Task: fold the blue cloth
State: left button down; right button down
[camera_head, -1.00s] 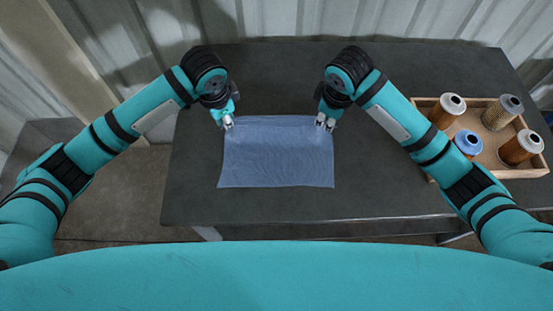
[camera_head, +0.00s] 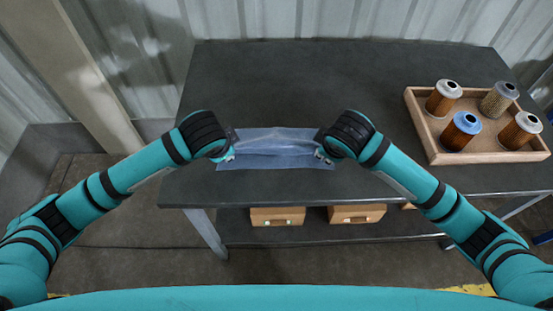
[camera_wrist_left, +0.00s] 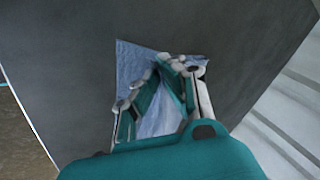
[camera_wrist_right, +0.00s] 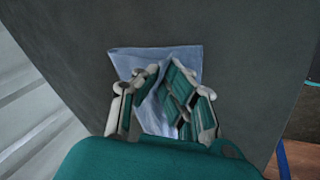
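The blue cloth (camera_head: 277,160) lies near the front edge of the table as a narrow band, doubled over with a raised, wrinkled upper layer. My left gripper (camera_head: 230,156) is at its left end, its fingers closed together on the cloth's edge. The cloth also shows in the left wrist view (camera_wrist_left: 131,62), around and between the fingers. My right gripper (camera_head: 321,156) is at the right end, its fingers pinching the cloth's edge; the cloth shows in the right wrist view (camera_wrist_right: 188,56) too. The wrists hide parts of both cloth ends.
A wooden tray (camera_head: 428,138) with several filter cartridges, one blue-capped (camera_head: 461,131), stands at the right of the dark table (camera_head: 300,85). The table behind the cloth is clear. Cardboard boxes (camera_head: 277,216) sit on a lower shelf.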

pick_arm(q)
jog(key=shift+w+a+f, duration=0.1)
jog(key=shift+w+f, duration=0.05)
jog(key=shift+f, duration=0.25)
pick_arm(e)
jog(key=shift+w+d+f, duration=0.1)
jog(key=shift+w+f, duration=0.05)
jog(key=shift+f, duration=0.25)
pick_arm(q)
jog(key=shift+r, duration=0.1)
pick_arm(e)
jog(key=shift+r, duration=0.1)
pick_arm(q)
jog(key=c, duration=1.2)
grip_release()
pick_arm(e)
jog(key=c, duration=1.2)
grip_release()
pick_arm(q)
jog(key=shift+v, duration=1.4)
pick_arm(e)
jog(key=shift+v, duration=1.45)
pick_arm(q)
jog(key=s+v, duration=0.1)
jog(key=v, duration=0.7)
jog(key=shift+f, duration=0.25)
pick_arm(e)
jog(key=s+v, duration=0.1)
jog(key=v, duration=0.7)
jog(key=shift+f, duration=0.3)
